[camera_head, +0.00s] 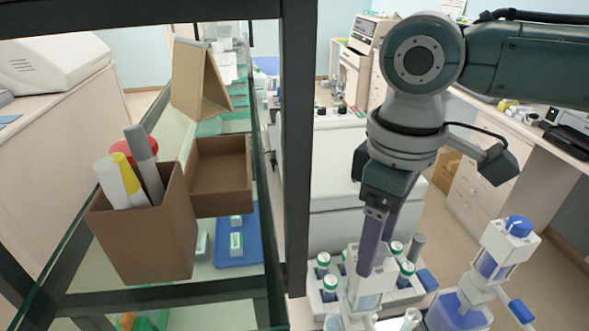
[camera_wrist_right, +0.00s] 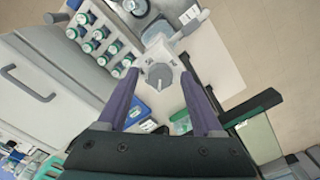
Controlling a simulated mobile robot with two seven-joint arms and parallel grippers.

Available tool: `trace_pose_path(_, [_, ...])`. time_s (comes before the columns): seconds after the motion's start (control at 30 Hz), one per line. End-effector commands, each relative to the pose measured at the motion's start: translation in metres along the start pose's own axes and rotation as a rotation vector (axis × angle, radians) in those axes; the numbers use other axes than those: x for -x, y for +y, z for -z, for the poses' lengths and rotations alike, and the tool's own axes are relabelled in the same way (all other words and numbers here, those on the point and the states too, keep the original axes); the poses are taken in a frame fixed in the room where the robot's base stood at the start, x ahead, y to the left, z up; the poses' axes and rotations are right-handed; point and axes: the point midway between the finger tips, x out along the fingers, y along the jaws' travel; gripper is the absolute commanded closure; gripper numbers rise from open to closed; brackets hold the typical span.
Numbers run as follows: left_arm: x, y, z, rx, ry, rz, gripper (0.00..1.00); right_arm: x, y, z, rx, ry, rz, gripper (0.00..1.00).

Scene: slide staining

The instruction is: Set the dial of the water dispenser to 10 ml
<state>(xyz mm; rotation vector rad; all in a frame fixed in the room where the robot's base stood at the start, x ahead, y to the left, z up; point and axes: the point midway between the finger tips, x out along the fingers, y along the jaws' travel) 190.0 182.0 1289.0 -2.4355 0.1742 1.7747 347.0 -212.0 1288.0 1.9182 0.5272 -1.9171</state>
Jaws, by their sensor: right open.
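A white dispenser (camera_head: 366,298) with pale liquid stands below my right gripper (camera_head: 374,262) in the head view. In the right wrist view, its round grey dial (camera_wrist_right: 158,76) faces the camera on a white housing. My right gripper (camera_wrist_right: 160,84) is open and points down, with its two purple fingers on either side of the dial. I cannot tell whether the fingers touch it. The dial's scale is too small to read, and in the head view the fingers hide the dial. My left gripper is not in view.
A second dispenser with a blue dial (camera_head: 518,226) and blue liquid stands to the right. A rack of green-capped tubes (camera_head: 330,283) sits close by the gripper. A dark frame post (camera_head: 297,150) and a glass shelf with a brown pen box (camera_head: 140,235) stand left.

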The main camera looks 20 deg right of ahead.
Motion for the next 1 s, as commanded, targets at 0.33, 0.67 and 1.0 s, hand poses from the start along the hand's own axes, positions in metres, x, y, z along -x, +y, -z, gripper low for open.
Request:
trace_pose_path(0.33, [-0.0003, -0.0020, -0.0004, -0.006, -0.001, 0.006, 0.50, 0.0002, 0.0000, 0.0000, 0.000, 0.000, 0.000, 0.58])
trace_pose_path(0.67, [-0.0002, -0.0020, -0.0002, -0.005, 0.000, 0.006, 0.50, 0.0004, 0.0001, 0.0000, 0.000, 0.000, 0.000, 0.95])
trace_pose_path(1.0, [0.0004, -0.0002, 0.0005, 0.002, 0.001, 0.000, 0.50, 0.0007, 0.0001, 0.0000, 0.004, 0.000, 0.000, 1.00])
